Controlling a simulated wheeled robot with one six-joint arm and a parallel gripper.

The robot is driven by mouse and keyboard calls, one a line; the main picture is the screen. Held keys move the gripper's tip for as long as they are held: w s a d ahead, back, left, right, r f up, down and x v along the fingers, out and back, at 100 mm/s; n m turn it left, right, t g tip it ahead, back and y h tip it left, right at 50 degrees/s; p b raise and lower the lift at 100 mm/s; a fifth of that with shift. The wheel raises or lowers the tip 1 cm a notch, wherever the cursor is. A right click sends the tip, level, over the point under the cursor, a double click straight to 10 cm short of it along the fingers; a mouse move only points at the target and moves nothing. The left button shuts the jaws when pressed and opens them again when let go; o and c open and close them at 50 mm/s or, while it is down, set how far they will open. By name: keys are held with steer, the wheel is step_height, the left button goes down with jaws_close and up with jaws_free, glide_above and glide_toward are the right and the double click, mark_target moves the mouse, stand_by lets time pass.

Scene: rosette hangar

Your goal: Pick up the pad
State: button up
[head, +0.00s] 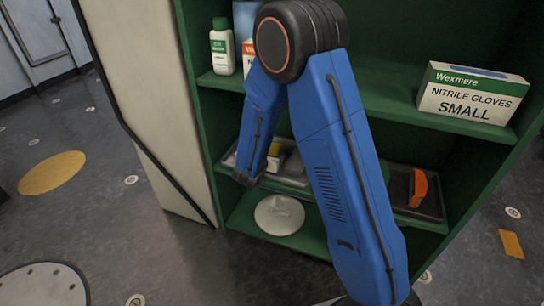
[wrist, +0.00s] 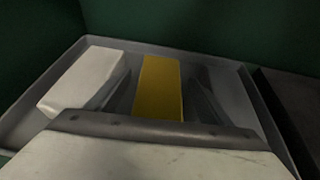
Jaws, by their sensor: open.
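A yellow block (wrist: 160,88), which looks like the pad, lies in a grey tray (wrist: 262,108) on the shelf. It also shows in the head view (head: 274,149), partly behind my arm. My gripper (wrist: 160,84) is open, with one finger on each side of the yellow block. Gaps show between the fingers and the block, and it is not gripped. The near end of the block is hidden by my gripper. A white block (wrist: 85,80) lies left of it in the tray, close to the left finger.
A second, dark tray (head: 432,204) with an orange-handled thing (head: 419,188) is to the right. A glove box (head: 470,93) and a white bottle (head: 222,48) stand on the shelf above. A white round object (head: 279,215) sits below. Green cabinet walls enclose the shelf.

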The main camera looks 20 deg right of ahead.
steer(key=shift+w+d+f, duration=0.15)
steer(key=shift+w+d, duration=0.05)
steer(key=shift+w, duration=0.1)
steer(key=c, duration=1.1)
